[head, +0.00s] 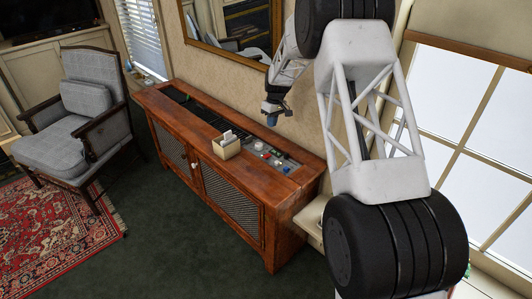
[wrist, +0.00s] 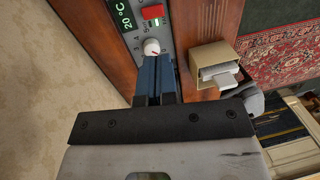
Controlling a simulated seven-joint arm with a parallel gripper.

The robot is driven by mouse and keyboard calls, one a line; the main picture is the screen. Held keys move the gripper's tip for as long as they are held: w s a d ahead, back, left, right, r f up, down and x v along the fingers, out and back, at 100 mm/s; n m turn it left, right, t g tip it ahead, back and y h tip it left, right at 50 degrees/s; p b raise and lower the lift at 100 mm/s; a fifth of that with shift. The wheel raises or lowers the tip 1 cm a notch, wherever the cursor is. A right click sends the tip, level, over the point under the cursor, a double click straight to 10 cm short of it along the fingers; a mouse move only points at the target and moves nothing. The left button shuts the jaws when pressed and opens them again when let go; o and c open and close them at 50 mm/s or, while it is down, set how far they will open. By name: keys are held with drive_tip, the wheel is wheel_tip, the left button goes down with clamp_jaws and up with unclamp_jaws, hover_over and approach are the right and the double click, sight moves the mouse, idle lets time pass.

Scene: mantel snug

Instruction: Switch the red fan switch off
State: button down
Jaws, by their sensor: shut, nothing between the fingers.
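A red switch (wrist: 152,12) sits on the grey control panel (wrist: 134,38) at the top of the wrist view, with small green lights just below it. I cannot tell which way it is set. A white knob (wrist: 152,47) is between the switch and my fingertips. My gripper (wrist: 154,62) is shut and empty, its blue fingers side by side, with their tips over the panel close to the knob. In the head view my gripper (head: 272,113) is above the wooden cabinet (head: 215,205), apart from the small panel controls (head: 276,163).
An open box (head: 226,149) with white cards stands on the cabinet beside the panel; it also shows in the wrist view (wrist: 208,57). A mirror (head: 229,30) hangs on the wall behind. A grey armchair (head: 82,130) and red rug (head: 62,225) are at the left.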

sight(265, 156)
drive_tip(key=shift+w+a+f, duration=0.25)
drive_tip(key=shift+w+f, duration=0.2)
drive_tip(key=shift+f, duration=0.3)
drive_tip(key=shift+w+a+f, duration=0.25)
drive_tip(key=shift+w+f, duration=0.2)
drive_tip(key=shift+f, duration=0.25)
drive_tip(key=shift+f, duration=0.1)
drive_tip(key=f, duration=0.4)
drive_tip(key=s+a+f, duration=0.1)
drive_tip(key=f, duration=0.8)
drive_tip(key=shift+s+a+f, duration=0.25)
drive_tip(key=shift+s+f, duration=0.05)
